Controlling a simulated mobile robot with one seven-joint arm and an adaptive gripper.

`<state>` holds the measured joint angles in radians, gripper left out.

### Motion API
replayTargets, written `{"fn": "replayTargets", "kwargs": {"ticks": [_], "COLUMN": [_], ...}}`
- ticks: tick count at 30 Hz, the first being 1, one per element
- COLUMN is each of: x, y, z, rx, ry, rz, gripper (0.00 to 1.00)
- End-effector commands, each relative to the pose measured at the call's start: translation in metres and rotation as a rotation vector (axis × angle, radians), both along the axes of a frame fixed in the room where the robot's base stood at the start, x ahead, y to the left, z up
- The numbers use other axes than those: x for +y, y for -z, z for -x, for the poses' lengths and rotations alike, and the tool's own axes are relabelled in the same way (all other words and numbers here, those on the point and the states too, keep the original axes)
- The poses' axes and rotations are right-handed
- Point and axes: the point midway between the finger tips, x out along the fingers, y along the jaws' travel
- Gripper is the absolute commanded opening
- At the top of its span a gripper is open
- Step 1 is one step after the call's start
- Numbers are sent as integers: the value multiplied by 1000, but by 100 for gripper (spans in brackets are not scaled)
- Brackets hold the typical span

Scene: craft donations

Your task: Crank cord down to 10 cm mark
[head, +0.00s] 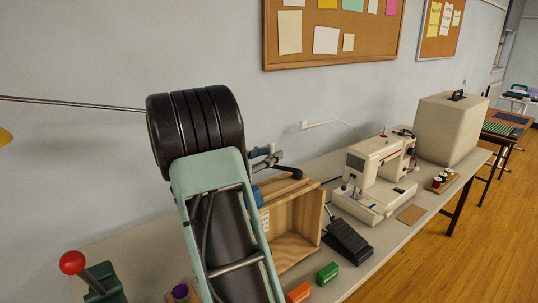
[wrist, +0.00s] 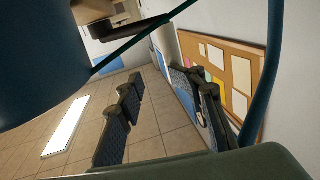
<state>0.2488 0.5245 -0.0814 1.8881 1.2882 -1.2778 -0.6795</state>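An open-fronted wooden box (head: 312,238) stands on the table in the head view, partly behind my arm. A pale strip with small print (head: 264,220) shows at its left side; I cannot read its marks. A dark bar-like part (head: 288,172) lies over the box top; I cannot tell whether it is a crank or part of my gripper. No cord or crank is clearly visible. In the wrist view my gripper (wrist: 168,112) has its two dark fingers well apart, with nothing between them but the tiled ceiling behind. My arm hides much of the box's left side.
A red-knobbed lever (head: 72,262) stands front left. Right of the box are a black pedal (head: 347,242), a sewing machine (head: 375,175) and a beige case (head: 450,128). Green (head: 327,272) and orange (head: 300,292) blocks lie in front. A corkboard (head: 335,55) hangs behind.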

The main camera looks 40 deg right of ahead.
Motion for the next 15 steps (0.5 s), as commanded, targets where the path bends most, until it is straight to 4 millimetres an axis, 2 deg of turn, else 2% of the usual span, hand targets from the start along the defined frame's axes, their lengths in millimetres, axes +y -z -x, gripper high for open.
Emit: {"fn": "replayTargets", "kwargs": {"ticks": [15], "x": [36], "y": [-1], "z": [-13], "rx": [0], "ry": [-4], "rz": [0], "gripper": [33]}}
